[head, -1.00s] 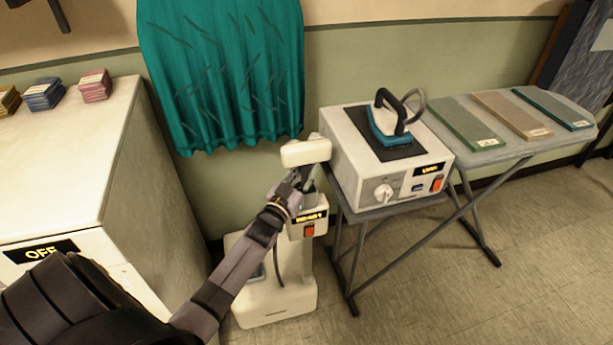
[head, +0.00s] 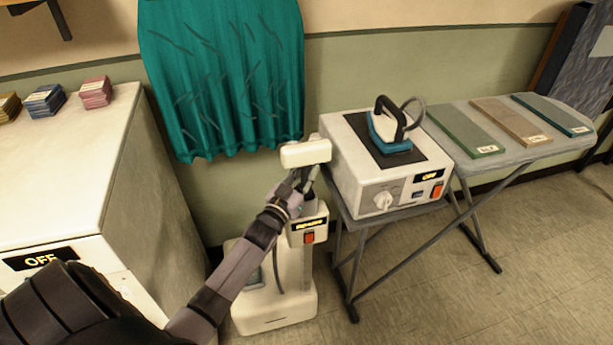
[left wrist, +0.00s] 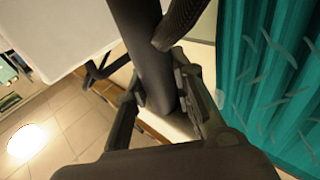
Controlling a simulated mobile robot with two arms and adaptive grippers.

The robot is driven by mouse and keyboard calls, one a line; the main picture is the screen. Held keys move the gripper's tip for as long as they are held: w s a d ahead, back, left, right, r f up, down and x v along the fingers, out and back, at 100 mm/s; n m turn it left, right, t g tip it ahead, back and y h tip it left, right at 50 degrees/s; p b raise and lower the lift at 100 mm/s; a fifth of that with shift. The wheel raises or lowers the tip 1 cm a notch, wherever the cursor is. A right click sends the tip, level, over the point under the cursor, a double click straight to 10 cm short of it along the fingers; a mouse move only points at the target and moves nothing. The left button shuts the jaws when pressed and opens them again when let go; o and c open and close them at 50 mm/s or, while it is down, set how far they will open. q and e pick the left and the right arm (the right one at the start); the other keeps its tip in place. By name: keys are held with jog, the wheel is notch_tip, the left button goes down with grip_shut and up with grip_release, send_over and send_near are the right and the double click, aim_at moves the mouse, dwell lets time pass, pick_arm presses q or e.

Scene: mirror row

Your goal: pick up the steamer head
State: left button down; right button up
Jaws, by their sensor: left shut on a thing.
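The steamer head (head: 305,152) is a white block at the top of the garment steamer, just below the teal curtain's lower edge in the head view. My left gripper (head: 303,180) is right under it, shut on its dark handle. In the left wrist view the dark handle (left wrist: 150,65) runs up between the fingers of my left gripper (left wrist: 165,105). The white steamer base (head: 275,300) stands on the floor, with a post that carries a small labelled box and a red switch (head: 309,237). My right gripper is not in view.
The teal curtain (head: 222,80) hangs on the wall behind. An ironing board (head: 480,165) with a white iron station (head: 345,165) and an iron (head: 388,130) stands close on the right. A white cabinet (head: 150,190) is on the left. Floor at the lower right is clear.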

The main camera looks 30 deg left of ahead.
pick_arm(q)
notch_tip(320, 180, up, 18)
jog(key=shift+r+p, duration=0.1)
jog(key=shift+p, duration=0.35)
